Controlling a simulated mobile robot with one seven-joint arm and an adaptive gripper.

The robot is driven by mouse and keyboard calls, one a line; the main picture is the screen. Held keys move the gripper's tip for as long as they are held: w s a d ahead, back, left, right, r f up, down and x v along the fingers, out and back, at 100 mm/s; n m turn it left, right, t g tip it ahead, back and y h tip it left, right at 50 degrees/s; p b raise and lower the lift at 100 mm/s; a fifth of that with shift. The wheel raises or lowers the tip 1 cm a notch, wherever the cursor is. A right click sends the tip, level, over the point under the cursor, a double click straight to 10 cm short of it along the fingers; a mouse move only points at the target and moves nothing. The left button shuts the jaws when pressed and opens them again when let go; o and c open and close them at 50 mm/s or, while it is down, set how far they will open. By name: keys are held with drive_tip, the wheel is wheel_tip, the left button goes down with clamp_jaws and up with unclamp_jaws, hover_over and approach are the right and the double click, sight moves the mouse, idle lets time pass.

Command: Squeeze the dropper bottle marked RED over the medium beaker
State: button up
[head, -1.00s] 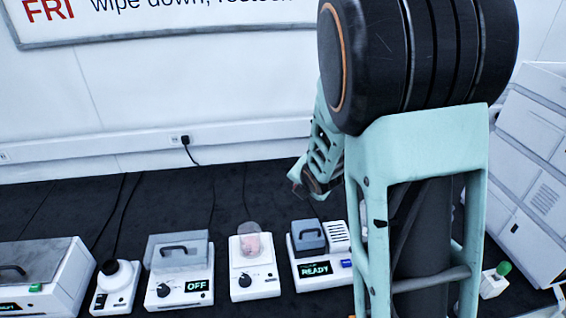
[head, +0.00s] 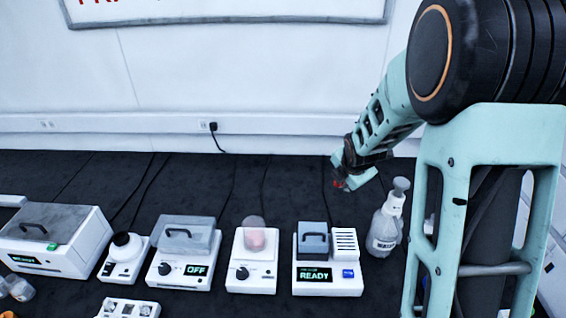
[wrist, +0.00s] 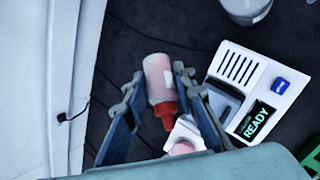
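My gripper (wrist: 158,92) is shut on a pale pinkish dropper bottle (wrist: 158,75) with a red cap (wrist: 165,108); no label can be read. In the head view my gripper (head: 345,178) is up in the air behind the READY device, with a bit of red at its tip. A clear vessel with pink contents (head: 254,236) stands on a white knobbed device, left of and in front of my gripper. It looks like a beaker; I cannot tell whether it is the medium one. A pink patch (wrist: 181,148) shows low in the wrist view, mostly hidden.
The READY device (head: 328,272) stands right of the knobbed device (head: 251,276). A wash bottle (head: 384,230) stands farther right. The OFF device (head: 180,274) and a large lidded unit (head: 85,255) are to the left. Small glassware (head: 18,288) is at lower left. Dark bench behind is mostly clear except cables.

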drive_tip(key=w+a+f+m+g+y+b, duration=0.1)
drive_tip(key=a+m+g+y, duration=0.5)
drive_tip(key=a, duration=0.6)
drive_tip(key=a+r+g+y, duration=0.1)
drive_tip(key=a+r+y, duration=0.1)
drive_tip(key=a+r, duration=0.3)
drive_tip(key=shift+s+a+r+m+y, duration=0.15)
drive_tip(key=shift+a+r+m+y, duration=0.2)
drive_tip(key=shift+r, duration=0.25)
